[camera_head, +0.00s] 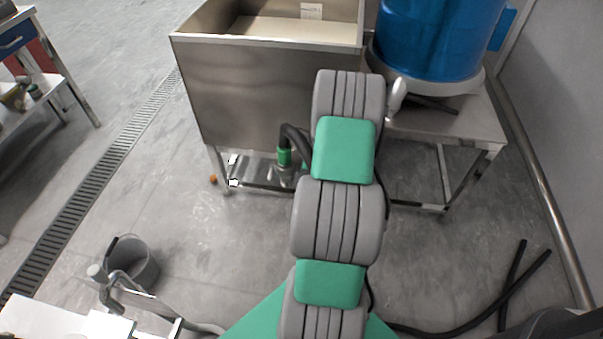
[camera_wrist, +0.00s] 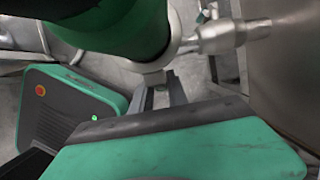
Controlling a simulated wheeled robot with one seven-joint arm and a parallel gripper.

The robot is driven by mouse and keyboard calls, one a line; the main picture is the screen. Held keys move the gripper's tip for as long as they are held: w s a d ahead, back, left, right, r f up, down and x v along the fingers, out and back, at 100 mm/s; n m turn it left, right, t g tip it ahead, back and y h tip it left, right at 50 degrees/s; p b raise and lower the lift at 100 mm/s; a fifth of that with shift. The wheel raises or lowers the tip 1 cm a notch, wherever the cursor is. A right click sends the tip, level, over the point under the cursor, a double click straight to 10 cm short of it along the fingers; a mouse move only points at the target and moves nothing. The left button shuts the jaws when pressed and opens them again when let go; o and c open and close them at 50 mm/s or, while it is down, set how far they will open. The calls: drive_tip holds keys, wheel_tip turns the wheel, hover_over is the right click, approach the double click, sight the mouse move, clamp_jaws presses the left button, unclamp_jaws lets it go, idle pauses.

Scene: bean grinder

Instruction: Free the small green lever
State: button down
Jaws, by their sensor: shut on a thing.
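In the head view a small green piece (camera_head: 284,157) shows below a dark curved hose under the steel basin. In the wrist view a large green cylinder (camera_wrist: 115,30) with a pale grey ring fills the upper left. A metal fitting (camera_wrist: 222,38) runs from it to the steel wall. My gripper (camera_wrist: 158,82) is just below the ring, shut on a small pale tab (camera_wrist: 154,78). Its green housing fills the bottom of the wrist view. In the head view my arm hides the gripper. I cannot tell which part is the lever.
The steel basin (camera_head: 270,92) stands at the back, with a low metal shelf (camera_head: 262,172) under it. A blue drum (camera_head: 435,35) stands on a steel table (camera_head: 465,125) at right. A grey bucket (camera_head: 140,265) is at left front. Black hoses (camera_head: 505,300) lie at right.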

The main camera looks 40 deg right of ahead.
drive_tip(key=shift+s+d+r+g+h+p, duration=0.15)
drive_tip(key=shift+r+g+h+p, duration=0.15)
drive_tip(key=shift+g+h+p, duration=0.35)
drive_tip(key=shift+s+d+f+g+h, duration=0.1)
drive_tip(key=shift+s+g+h, duration=0.2)
drive_tip(key=shift+g, duration=0.35)
drive_tip(key=c, duration=1.3)
unclamp_jaws()
drive_tip(key=shift+w, duration=0.1)
wheel_tip(320, 180, up, 8)
drive_tip(key=shift+f+p, duration=0.1)
drive_tip(key=shift+p, duration=0.55)
